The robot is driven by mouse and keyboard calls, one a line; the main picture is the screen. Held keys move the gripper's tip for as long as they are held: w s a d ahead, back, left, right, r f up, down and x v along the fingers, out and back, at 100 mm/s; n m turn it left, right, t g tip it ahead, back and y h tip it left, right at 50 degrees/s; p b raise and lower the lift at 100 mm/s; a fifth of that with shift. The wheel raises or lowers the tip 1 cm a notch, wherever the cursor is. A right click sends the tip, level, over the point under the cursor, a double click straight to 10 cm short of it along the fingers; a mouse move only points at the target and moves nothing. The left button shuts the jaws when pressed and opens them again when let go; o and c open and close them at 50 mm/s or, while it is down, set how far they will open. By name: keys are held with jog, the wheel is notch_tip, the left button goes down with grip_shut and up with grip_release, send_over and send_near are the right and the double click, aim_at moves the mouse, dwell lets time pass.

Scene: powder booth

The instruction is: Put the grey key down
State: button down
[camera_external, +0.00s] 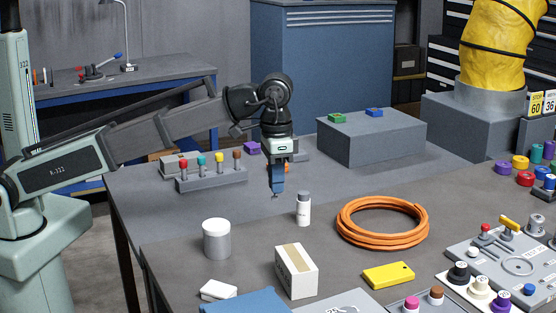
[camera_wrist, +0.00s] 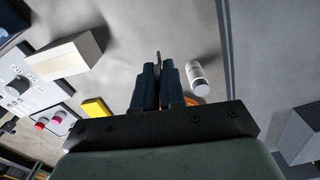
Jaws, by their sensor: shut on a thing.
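My gripper (camera_external: 276,188) hangs pointing down above the grey table (camera_external: 190,215), left of and behind the small white bottle (camera_external: 303,210). Its dark blue fingers are shut on the grey key (camera_external: 275,196). Only a small tip of the key shows below the fingers. In the wrist view my gripper (camera_wrist: 159,80) has its two fingers close together, with the thin key (camera_wrist: 158,58) sticking out between them. The rest of the key is hidden by the fingers. The key appears above the tabletop, though the exact gap is hard to tell.
An orange hose coil (camera_external: 383,222) lies right of the bottle. A grey canister (camera_external: 217,239), a white box (camera_external: 296,271) and a yellow block (camera_external: 388,275) stand nearer the front. A rack of coloured knobs (camera_external: 211,179) is behind left. Bare table lies between rack and canister.

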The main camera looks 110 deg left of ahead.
jog(key=shift+s+f+n, duration=0.1)
jog(key=shift+s+n, duration=0.05)
jog(key=shift+n, duration=1.05)
jog(key=shift+f, duration=4.9)
jog(key=c, duration=1.2)
grip_release()
jog(key=shift+f, duration=0.1)
notch_tip(320, 180, up, 12)
jog(key=shift+r, duration=0.15)
